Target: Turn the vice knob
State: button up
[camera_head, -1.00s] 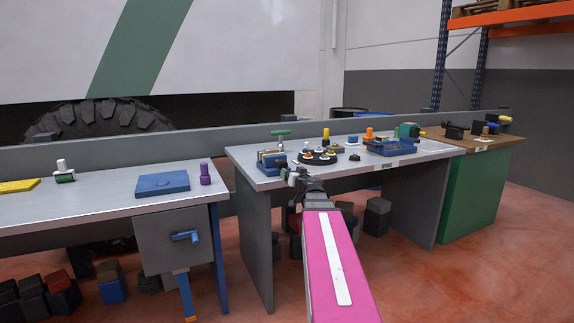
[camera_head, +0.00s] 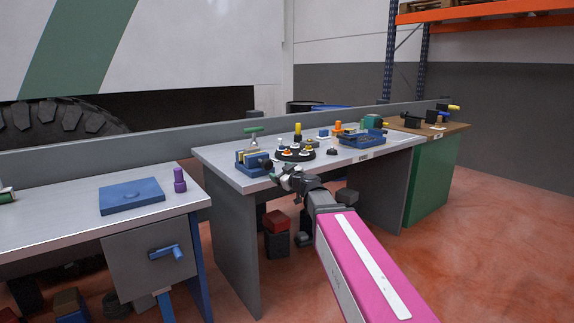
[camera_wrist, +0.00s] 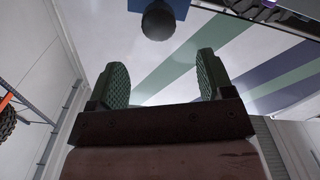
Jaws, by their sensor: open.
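A small blue vice (camera_head: 246,158) sits at the front left corner of the middle grey bench. Its dark round knob (camera_head: 266,164) faces the front right. In the wrist view the knob (camera_wrist: 159,20) is at the top edge, in front of a blue face of the vice (camera_wrist: 178,7). My gripper (camera_head: 284,174) is just to the right of the knob and slightly lower in the head view. In the wrist view my gripper (camera_wrist: 160,78) is open, its two green pads wide apart with nothing between them. The knob lies beyond the fingertips, apart from them.
The middle bench (camera_head: 228,174) also holds a dark round tray (camera_head: 295,156), a blue tray (camera_head: 362,138) and small coloured parts. A left bench (camera_head: 75,190) bears a blue plate (camera_head: 132,196). A green cabinet (camera_head: 432,178) stands at the right. Orange floor is clear at the right.

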aim_at(269, 165)
jog(key=x, duration=1)
jog(key=shift+w+a, duration=0.15)
jog(key=shift+w, duration=0.25)
jog(key=c, duration=0.9)
